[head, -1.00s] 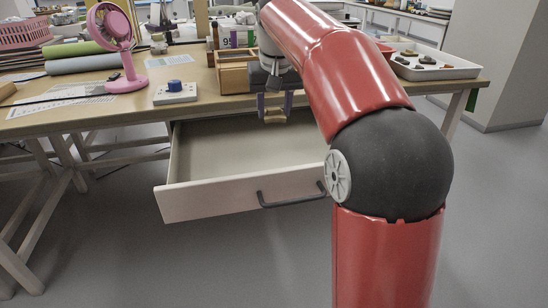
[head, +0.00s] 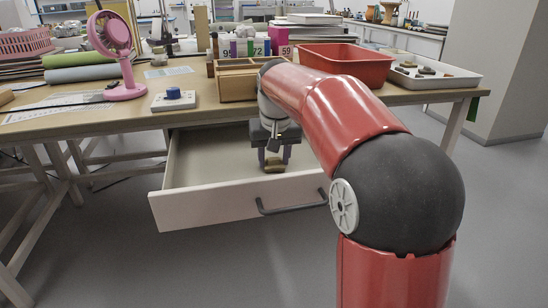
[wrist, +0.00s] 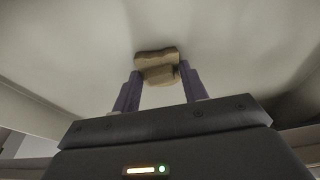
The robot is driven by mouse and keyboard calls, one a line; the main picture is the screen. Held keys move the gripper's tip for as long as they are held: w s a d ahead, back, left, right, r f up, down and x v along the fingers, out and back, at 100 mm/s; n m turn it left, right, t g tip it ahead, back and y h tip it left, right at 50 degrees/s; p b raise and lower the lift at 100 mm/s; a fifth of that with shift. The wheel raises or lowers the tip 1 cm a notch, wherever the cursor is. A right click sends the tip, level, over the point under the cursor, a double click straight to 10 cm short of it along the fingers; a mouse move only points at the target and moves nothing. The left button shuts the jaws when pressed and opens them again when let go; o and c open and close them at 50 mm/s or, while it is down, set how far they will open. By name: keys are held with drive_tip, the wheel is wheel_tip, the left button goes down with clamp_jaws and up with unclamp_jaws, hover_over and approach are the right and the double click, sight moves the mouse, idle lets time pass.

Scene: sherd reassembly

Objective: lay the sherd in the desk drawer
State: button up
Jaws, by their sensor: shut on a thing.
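The sherd (head: 274,167) is a small tan-brown piece held between the purple fingers of my gripper (head: 273,160). In the wrist view the sherd (wrist: 157,65) sits at the fingertips, with the pale drawer floor behind it. The desk drawer (head: 240,200) is pulled out, with a white front and a dark handle. My gripper is down inside the drawer's opening, over its floor. I cannot tell whether the sherd touches the floor. The drawer looks otherwise empty where it shows; my arm hides its right part.
On the desk (head: 100,118) stand a pink fan (head: 120,55), a blue-knobbed device (head: 174,99), a wooden box (head: 235,82) and a red tub (head: 345,65). A white tray (head: 440,75) with several dark pieces is at the right. The drawer's left side is clear.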

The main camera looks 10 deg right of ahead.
drive_tip(key=shift+f, duration=0.1)
drive_tip(key=o, duration=1)
drive_tip(key=p+v, duration=0.3)
drive_tip(key=v, duration=0.9)
drive_tip(key=shift+t, duration=0.6)
drive_tip(key=s+f, duration=0.1)
drive_tip(key=s, duration=0.3)
drive_tip(key=s+f, duration=0.1)
drive_tip(key=s, duration=0.3)
drive_tip(key=s+f, duration=0.1)
drive_tip(key=s, duration=0.3)
drive_tip(key=shift+n+t, duration=0.4)
drive_tip(key=shift+t, duration=0.3)
drive_tip(key=s+f, duration=0.8)
drive_tip(key=s, duration=0.1)
drive_tip(key=s+f, duration=0.4)
drive_tip(key=shift+s+d+f, duration=0.15)
drive_tip(key=shift+s, duration=0.25)
